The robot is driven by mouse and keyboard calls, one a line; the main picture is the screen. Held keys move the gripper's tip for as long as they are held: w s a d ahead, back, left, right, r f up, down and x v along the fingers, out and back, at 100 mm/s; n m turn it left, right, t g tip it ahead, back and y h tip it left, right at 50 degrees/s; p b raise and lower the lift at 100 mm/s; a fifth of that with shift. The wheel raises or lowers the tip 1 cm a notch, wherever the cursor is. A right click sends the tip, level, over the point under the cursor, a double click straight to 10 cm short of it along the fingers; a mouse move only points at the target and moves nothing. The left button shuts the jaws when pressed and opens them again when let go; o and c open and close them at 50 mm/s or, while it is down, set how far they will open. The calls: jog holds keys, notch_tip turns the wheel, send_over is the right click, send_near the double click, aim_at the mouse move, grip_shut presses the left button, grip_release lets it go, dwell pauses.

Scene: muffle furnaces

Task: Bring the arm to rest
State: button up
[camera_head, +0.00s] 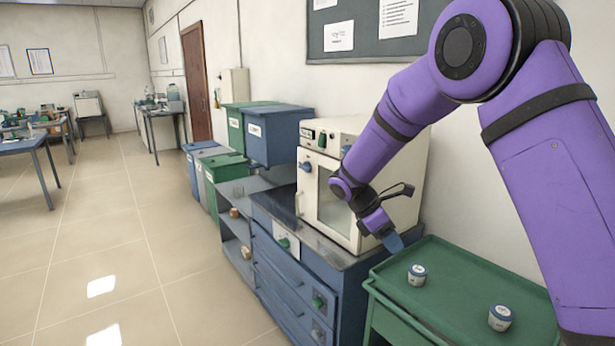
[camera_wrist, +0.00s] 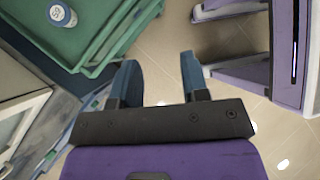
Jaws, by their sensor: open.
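My purple arm reaches in from the right in the head view and bends down in front of the muffle furnace (camera_head: 330,205). My gripper (camera_head: 394,243) hangs near the furnace's right front corner, by the left edge of the green tray (camera_head: 470,285). In the wrist view, my gripper (camera_wrist: 160,80) shows two blue fingers spread apart, with only floor between them. It holds nothing. Two small labelled white containers stand on the tray: one nearer the gripper (camera_head: 417,275) and one farther right (camera_head: 500,317). One container also shows in the wrist view (camera_wrist: 62,15).
The furnace stands on a blue drawer cabinet (camera_head: 290,270). Blue and green bins (camera_head: 275,135) stand beyond it. A notice board (camera_head: 365,30) hangs on the wall. The tiled floor (camera_head: 130,250) at the left is clear, with tables (camera_head: 40,145) farther back.

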jog(key=s+d+r+m+t+y, duration=0.1)
jog(key=s+d+r+m+y, duration=0.1)
jog(key=s+d+r+m, duration=0.45)
jog(key=s+d+r+m+t+y, duration=0.1)
jog(key=s+r+m+t+y, duration=0.15)
jog(key=s+r, duration=0.7)
jog(key=s+d+r+m+t+y, duration=0.1)
jog(key=s+m, duration=0.3)
jog(key=s, duration=0.4)
jog(key=s+d+r+m+t+y, duration=0.1)
jog(key=s+r+m+t+y, duration=0.1)
jog(key=s+m, duration=0.3)
jog(key=shift+s+d+r+t, duration=0.4)
jog(key=shift+s+r+t, duration=0.2)
jog(key=shift+s, duration=1.6)
